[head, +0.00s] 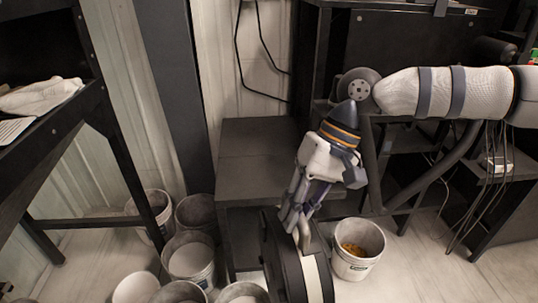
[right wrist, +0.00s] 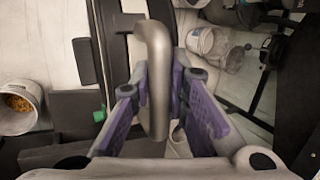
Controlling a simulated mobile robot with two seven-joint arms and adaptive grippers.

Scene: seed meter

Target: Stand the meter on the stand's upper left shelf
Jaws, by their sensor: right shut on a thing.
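The meter (head: 314,277) is a black, wheel-like body with a pale band and a metal handle, at the bottom middle of the head view. My right gripper (head: 296,222) comes down from above and is shut on that handle. In the right wrist view the grey handle (right wrist: 158,85) stands between the purple finger pads. The meter hangs in front of the dark stand (head: 262,178), whose flat shelf top looks bare. The meter's lower part is cut off by the frame. My left gripper is not in view.
Several white buckets (head: 190,258) stand on the floor left of the meter. A bucket with orange contents (head: 357,248) stands to its right. A dark rack (head: 60,120) holding a white cloth (head: 42,95) is at the left. Black cables (head: 262,45) hang on the back wall.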

